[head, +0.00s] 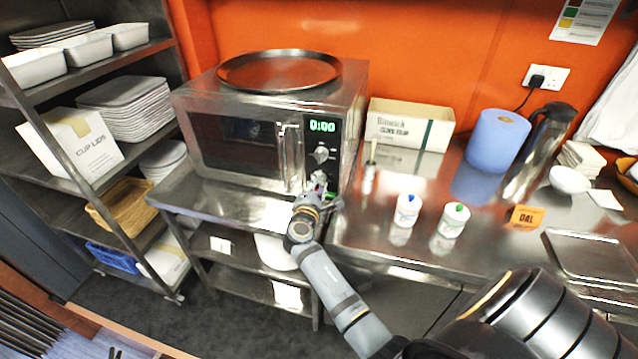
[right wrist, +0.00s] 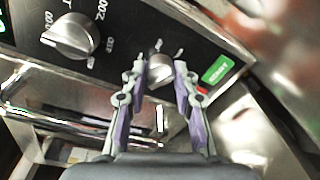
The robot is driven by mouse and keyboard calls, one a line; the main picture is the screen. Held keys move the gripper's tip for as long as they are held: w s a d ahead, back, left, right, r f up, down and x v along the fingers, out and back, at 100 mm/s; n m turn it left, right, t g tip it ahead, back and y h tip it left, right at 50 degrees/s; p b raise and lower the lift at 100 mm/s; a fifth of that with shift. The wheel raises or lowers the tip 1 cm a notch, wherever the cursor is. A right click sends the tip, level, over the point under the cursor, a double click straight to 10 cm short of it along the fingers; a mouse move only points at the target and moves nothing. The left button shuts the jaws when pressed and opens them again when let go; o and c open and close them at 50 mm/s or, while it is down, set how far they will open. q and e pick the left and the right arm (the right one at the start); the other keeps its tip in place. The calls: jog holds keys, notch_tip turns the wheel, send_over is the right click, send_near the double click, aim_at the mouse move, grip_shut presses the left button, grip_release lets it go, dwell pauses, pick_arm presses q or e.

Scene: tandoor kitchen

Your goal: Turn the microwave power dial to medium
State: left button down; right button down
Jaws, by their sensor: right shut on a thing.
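The silver microwave (head: 238,142) stands on the steel counter against the orange wall. Its black control panel shows a green 0:00 display, an upper dial (head: 321,154) and a smaller lower dial. My right gripper (head: 318,190) is at the lower part of the panel. In the right wrist view my right gripper (right wrist: 163,72) has its fingers on either side of the small lower dial (right wrist: 160,70) and is shut on it. The larger numbered dial (right wrist: 70,36) is to its left, untouched. The lower dial's pointer is too blurred to read. My left gripper is not in view.
A green start button (right wrist: 217,69) is close to the right finger. The microwave's door handle (head: 291,158) is just left of the panel. A round metal tray (head: 279,70) lies on top. Two white shakers (head: 407,208) and a cardboard box (head: 410,122) stand to the right.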

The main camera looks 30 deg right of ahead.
jog(key=shift+r, duration=0.1)
jog(key=c, duration=1)
grip_release()
